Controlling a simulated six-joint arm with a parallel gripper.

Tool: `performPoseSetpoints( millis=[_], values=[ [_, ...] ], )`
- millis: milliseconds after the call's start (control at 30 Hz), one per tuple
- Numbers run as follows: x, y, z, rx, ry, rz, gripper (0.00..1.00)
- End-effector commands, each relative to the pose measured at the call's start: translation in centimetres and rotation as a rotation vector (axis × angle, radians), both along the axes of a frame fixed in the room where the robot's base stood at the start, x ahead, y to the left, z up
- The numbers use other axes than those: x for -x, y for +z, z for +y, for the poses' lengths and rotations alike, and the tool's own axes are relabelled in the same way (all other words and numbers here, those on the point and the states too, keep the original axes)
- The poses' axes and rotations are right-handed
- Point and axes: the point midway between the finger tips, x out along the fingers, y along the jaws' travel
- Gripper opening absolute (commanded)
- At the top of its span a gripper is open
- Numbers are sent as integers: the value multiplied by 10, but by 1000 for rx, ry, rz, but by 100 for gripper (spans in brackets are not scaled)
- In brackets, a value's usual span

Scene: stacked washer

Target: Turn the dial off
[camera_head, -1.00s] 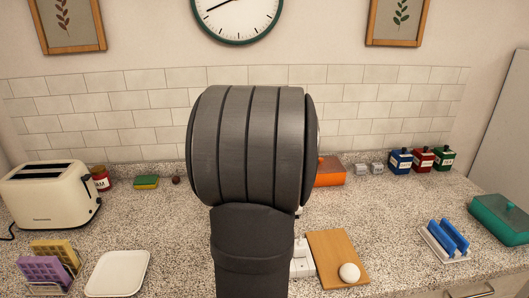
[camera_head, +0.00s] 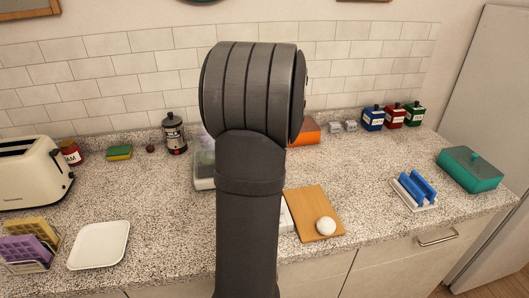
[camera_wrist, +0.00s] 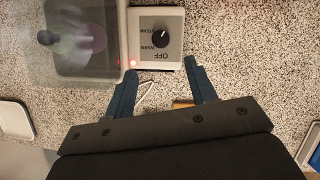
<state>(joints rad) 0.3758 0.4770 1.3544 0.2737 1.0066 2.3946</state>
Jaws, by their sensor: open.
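The dial (camera_wrist: 160,39) is a black round knob with a white mark on a pale control panel (camera_wrist: 176,16) in the wrist view. The printed words OFF, WARM and STEAM appear around it, upside down; the mark points to the upper right of the picture, away from OFF. A small red light (camera_wrist: 133,63) glows at the panel's edge. The panel joins an appliance with a clear lid (camera_wrist: 82,40). My gripper (camera_wrist: 161,67) is open and empty, its fingertips below the panel in the picture. In the head view my arm hides the dial and most of the appliance (camera_head: 204,178).
A wooden board (camera_head: 307,205) with a white round item (camera_head: 326,226) lies right of my arm. A dark canister (camera_head: 174,133) stands behind left. A white plate (camera_head: 99,245), toaster (camera_head: 30,172), blue rack (camera_head: 415,190) and teal box (camera_head: 470,170) are farther out.

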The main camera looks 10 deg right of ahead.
Motion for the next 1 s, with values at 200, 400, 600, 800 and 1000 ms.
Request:
performPoseSetpoints(
  millis=[200, 400, 600, 800, 1000],
  values=[
    [-18, -47, 6, 0, 3, 3, 51],
    [-32, -81, 9, 0, 4, 2, 51],
    [-40, -99, 11, 1, 3, -1, 51],
    [-42, -103, 12, 1, 2, -2, 51],
    [-42, -103, 11, 2, 2, -2, 43]
  ],
)
